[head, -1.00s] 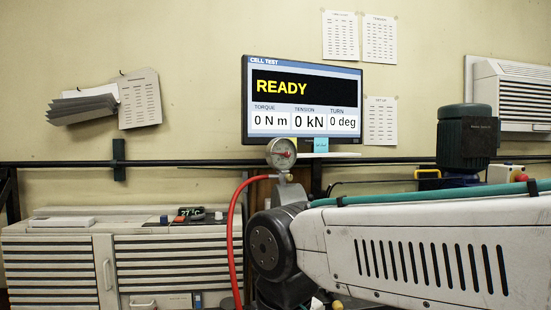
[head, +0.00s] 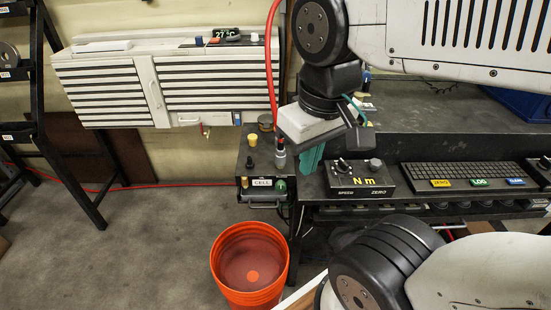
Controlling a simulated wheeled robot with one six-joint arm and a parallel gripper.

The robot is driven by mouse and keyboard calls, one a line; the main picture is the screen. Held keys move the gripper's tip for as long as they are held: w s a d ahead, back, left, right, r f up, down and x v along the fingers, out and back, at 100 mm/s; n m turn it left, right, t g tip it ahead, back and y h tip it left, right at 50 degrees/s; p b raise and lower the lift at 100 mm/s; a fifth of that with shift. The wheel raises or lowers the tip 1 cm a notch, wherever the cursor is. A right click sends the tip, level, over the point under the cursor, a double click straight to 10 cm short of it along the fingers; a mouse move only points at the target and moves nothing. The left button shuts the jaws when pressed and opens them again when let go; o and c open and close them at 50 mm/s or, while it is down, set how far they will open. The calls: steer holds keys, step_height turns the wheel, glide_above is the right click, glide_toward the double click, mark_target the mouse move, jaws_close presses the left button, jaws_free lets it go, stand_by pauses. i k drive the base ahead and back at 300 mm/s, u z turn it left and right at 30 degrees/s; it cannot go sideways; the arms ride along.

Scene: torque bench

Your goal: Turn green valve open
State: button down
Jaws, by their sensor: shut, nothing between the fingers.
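A small green rounded part (head: 280,186), which looks like the green valve, sits on the front of a small black stand at the right end of its CELL label. Its handle position is too small to tell. My gripper (head: 309,168) points down with its teal fingers to the right of the stand, at the left edge of the bench. The fingers look closed together with nothing between them. They appear a little right of the green part and apart from it; depth is hard to judge.
The black stand (head: 260,161) also carries yellow-topped and red-topped fittings. A control box (head: 357,178) marked N m and a keyboard (head: 463,174) lie right of my gripper. An orange bucket (head: 250,262) stands on the floor below. Open floor lies left.

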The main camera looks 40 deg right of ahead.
mark_target(280, 185)
steer(key=u, duration=0.8)
steer(key=k, duration=1.25)
steer(key=z, duration=0.7)
steer(key=i, duration=0.5)
steer(key=z, duration=0.05)
